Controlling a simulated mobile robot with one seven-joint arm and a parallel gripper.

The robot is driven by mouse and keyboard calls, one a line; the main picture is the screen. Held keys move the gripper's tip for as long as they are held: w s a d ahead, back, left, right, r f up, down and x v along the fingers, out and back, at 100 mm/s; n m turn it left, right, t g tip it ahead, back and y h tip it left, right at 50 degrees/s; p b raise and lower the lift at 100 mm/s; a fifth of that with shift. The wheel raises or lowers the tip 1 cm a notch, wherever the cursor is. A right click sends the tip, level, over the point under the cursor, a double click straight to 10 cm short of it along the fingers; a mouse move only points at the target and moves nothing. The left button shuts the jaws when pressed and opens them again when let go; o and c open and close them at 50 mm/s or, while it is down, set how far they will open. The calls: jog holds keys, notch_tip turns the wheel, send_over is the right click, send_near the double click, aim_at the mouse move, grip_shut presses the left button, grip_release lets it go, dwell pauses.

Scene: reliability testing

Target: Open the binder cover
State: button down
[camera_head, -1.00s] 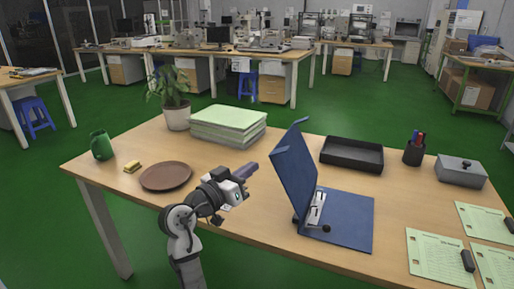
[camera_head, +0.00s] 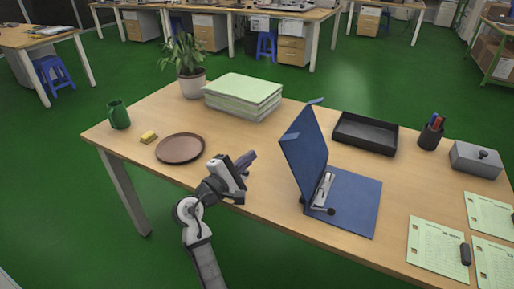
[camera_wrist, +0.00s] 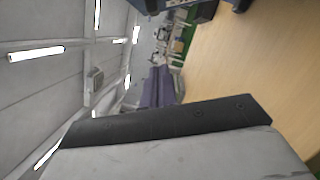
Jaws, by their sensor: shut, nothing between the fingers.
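The blue binder stands near the front edge of the table. Its cover (camera_head: 304,152) is raised steeply and leans a little left. Its other half (camera_head: 355,198) lies flat on the table to the right, with the metal ring mechanism (camera_head: 323,190) showing near the spine. My gripper (camera_head: 246,160) is left of the binder, above the table's front edge, apart from the cover. Its purple-grey fingers are together and empty. They also show in the wrist view (camera_wrist: 158,86).
On the table (camera_head: 270,195), left of my gripper, are a brown plate (camera_head: 180,148), a yellow sponge (camera_head: 149,137) and a green mug (camera_head: 119,114). Behind are a paper stack (camera_head: 243,92) and a black tray (camera_head: 365,133). Forms (camera_head: 436,243) lie at right.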

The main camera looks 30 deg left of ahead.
aim_at(298, 143)
jog(key=w+d+r+p, duration=0.3)
jog(key=w+d, duration=0.2)
jog(key=w, duration=0.3)
jog(key=shift+d, duration=0.35)
jog(key=shift+w, duration=0.1)
jog(key=d+r+m+p, duration=0.2)
jog(key=d+m, duration=0.1)
jog(key=d+r+m+g+p, duration=0.1)
jog(key=d, duration=0.1)
jog(key=shift+d+r, duration=0.1)
jog(key=shift+r, duration=0.2)
jog(key=shift+d+m, duration=0.15)
jog(key=shift+m, duration=0.25)
jog(key=shift+f, duration=0.1)
